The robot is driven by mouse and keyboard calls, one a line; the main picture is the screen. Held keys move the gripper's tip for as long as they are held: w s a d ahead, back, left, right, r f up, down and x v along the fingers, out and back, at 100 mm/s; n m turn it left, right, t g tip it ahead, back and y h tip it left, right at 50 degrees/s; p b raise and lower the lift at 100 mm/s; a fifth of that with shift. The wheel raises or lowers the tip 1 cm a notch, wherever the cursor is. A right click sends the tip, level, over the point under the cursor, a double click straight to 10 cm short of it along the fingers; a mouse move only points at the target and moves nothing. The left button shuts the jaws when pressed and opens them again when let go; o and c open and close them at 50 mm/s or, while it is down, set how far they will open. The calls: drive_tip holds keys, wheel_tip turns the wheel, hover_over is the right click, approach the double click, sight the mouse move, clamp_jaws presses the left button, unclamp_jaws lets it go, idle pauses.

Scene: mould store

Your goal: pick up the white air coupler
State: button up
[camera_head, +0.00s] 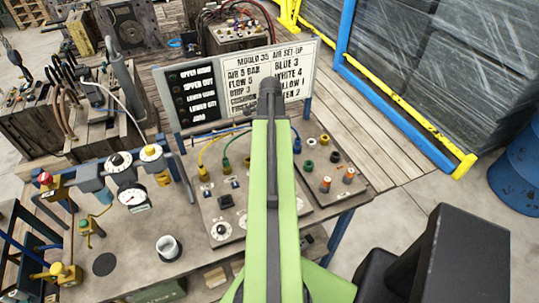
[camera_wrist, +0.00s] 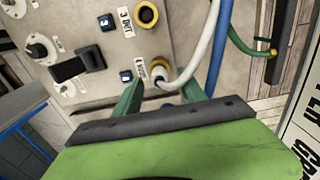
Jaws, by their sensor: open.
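In the wrist view a pale white coupler (camera_wrist: 158,67) with a yellowish collar sits on the panel beside a small label. A white hose (camera_wrist: 197,58) runs from it up to the right. My gripper (camera_wrist: 161,88) is open, with its two green fingers to the left and right of the coupler's near side. Nothing is held between them. I cannot tell how far the fingertips are above the panel. In the head view my green arm hides the coupler and the gripper.
In the head view, the set-up sign (camera_head: 285,70) stands behind the panel.

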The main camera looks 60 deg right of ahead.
wheel_tip(320, 180, down, 3)
drive_tip(key=shift+r+b, duration=0.1)
drive_tip(key=shift+b, duration=0.65)
drive_tip(key=shift+r, duration=0.15)
clamp_jaws()
